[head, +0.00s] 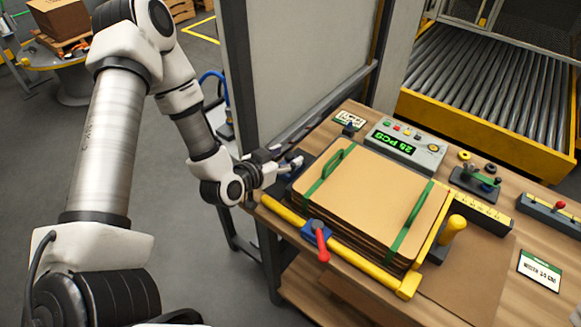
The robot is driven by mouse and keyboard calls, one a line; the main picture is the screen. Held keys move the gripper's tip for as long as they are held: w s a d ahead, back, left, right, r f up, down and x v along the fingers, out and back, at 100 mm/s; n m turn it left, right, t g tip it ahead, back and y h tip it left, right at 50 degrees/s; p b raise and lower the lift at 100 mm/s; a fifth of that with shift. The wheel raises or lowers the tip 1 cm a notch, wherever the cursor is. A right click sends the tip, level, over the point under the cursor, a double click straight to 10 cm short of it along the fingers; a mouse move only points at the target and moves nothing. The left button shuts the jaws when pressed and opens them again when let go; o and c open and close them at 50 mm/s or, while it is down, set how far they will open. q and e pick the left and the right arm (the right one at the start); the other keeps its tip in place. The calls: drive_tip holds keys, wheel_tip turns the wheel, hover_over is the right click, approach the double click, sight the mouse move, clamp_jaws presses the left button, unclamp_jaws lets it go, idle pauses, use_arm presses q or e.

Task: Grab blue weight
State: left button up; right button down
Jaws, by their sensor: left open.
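My left gripper (288,160) is open at the left edge of the wooden workbench, beside the stack of brown cardboard blanks (375,190). A dark blue thing shows just under and beside its fingers, mostly hidden by them; I cannot tell if it is the blue weight or if the fingers touch it. A blue block with a red lever (321,240) sits on the yellow rail at the front of the stack. My right gripper is not in view.
Green straps cross the stack. Yellow rails (350,256) and a yellow post (452,229) border it. A counter box (405,143) reading 25 PCS stands behind. A grey panel (295,70) rises left of the bench. A roller conveyor (490,85) lies at the back right.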

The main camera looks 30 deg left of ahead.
use_arm(q)
drive_tip(key=shift+x, duration=1)
drive_tip(key=c, duration=1.1)
drive_tip(key=shift+r, duration=0.1)
clamp_jaws()
